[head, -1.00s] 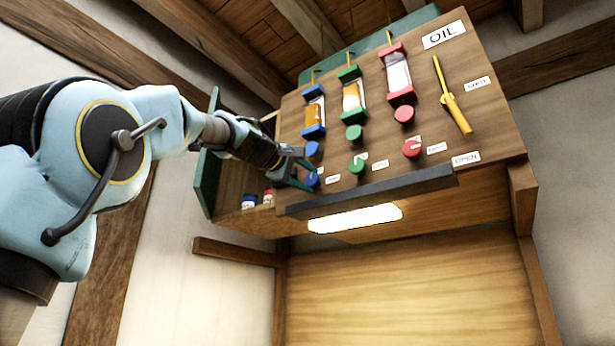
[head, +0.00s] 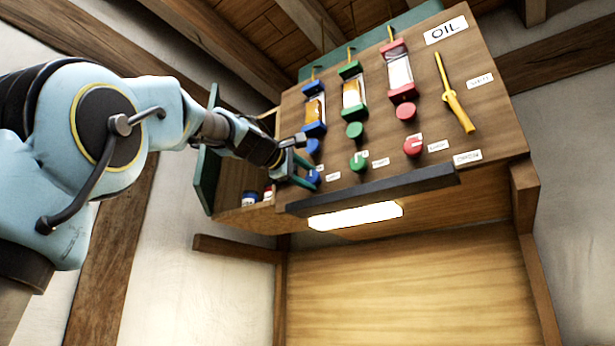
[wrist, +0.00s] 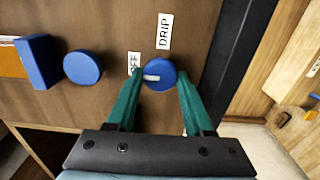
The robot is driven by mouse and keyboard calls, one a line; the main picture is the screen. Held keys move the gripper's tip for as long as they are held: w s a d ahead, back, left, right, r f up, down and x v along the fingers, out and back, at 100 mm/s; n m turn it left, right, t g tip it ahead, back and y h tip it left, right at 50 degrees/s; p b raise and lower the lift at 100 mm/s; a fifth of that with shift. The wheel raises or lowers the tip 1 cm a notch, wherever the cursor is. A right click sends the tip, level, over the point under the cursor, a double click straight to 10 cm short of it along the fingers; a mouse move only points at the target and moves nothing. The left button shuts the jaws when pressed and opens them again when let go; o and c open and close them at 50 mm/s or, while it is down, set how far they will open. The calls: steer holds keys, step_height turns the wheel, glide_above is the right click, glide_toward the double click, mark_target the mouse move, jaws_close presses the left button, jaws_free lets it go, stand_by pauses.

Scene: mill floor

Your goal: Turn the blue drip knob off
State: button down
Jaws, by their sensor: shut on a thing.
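The blue drip knob (wrist: 165,68) is round with a short white pointer mark on its face. In the wrist view the mark points left, toward the partly hidden OFF label (wrist: 134,60). The DRIP label (wrist: 165,31) sits just above the knob. My gripper (wrist: 159,82) has its green fingers on both sides of the knob, shut on it. In the head view my gripper (head: 307,175) is at the panel's lower left, and the fingers partly cover the blue drip knob (head: 315,177).
A second blue knob (head: 313,146) is close by, below the blue-capped glass (head: 314,108). The green drip knob (head: 358,162) and red drip knob (head: 413,147) stand to the right. A dark ledge (head: 370,190) runs along the panel's bottom. A yellow lever (head: 455,98) is at far right.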

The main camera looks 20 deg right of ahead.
steer(key=shift+c, duration=1.5)
jaws_free()
steer(key=shift+a, duration=0.1)
steer(key=b+v, duration=0.5)
steer(key=v, duration=0.5)
steer(key=shift+a, duration=0.3)
steer(key=shift+s, duration=0.1)
